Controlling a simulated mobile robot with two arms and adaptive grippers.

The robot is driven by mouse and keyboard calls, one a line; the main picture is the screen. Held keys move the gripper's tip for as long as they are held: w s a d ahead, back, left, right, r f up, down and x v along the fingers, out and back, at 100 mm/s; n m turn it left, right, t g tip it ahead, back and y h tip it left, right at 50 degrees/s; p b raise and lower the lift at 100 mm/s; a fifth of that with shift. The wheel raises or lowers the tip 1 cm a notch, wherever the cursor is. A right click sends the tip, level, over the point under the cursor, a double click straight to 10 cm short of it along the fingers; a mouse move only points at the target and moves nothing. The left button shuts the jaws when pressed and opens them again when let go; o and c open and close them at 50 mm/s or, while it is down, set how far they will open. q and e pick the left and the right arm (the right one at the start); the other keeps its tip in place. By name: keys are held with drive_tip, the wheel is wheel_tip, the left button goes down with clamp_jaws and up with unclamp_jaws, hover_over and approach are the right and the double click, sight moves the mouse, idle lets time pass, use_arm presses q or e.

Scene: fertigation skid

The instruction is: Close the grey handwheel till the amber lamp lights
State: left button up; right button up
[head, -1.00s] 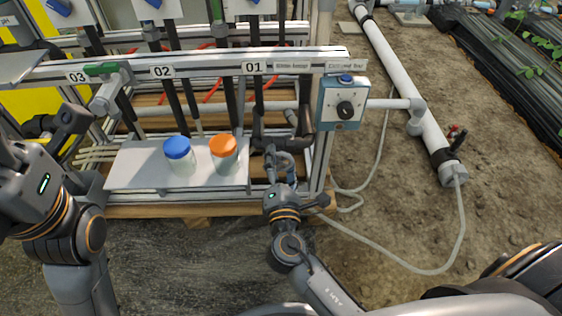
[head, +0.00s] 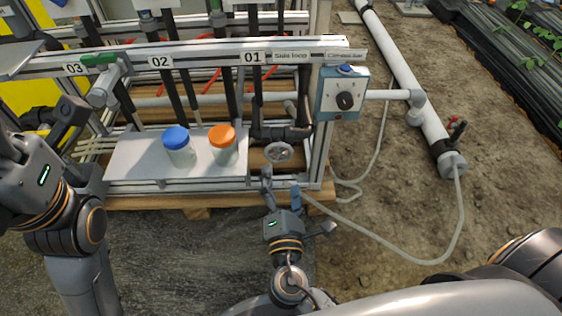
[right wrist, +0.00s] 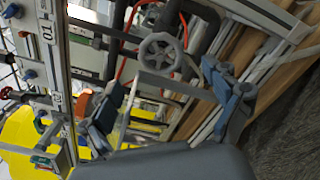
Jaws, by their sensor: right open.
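The grey handwheel (head: 278,152) is a small spoked wheel on the dark pipework below the 01 label. It also shows in the right wrist view (right wrist: 161,53), clear of and beyond the fingers. My right gripper (head: 281,186) is open and empty, just in front of and below the wheel, not touching it. In the right wrist view its blue-grey fingers (right wrist: 166,88) stand wide apart with the wheel seen between them. My left gripper (head: 66,120) is at the far left, away from the wheel; its jaw opening is unclear. I cannot make out an amber lamp.
A blue-capped jar (head: 178,146) and an orange-capped jar (head: 222,145) stand on a white shelf (head: 128,160) left of the wheel. A control box with a black knob (head: 342,95) hangs at the right post. A hose (head: 395,252) lies on the soil.

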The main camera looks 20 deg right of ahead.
drive_tip(key=v, duration=0.3)
drive_tip(key=shift+s+a, duration=0.1)
drive_tip(key=shift+s, duration=0.25)
idle(2.0)
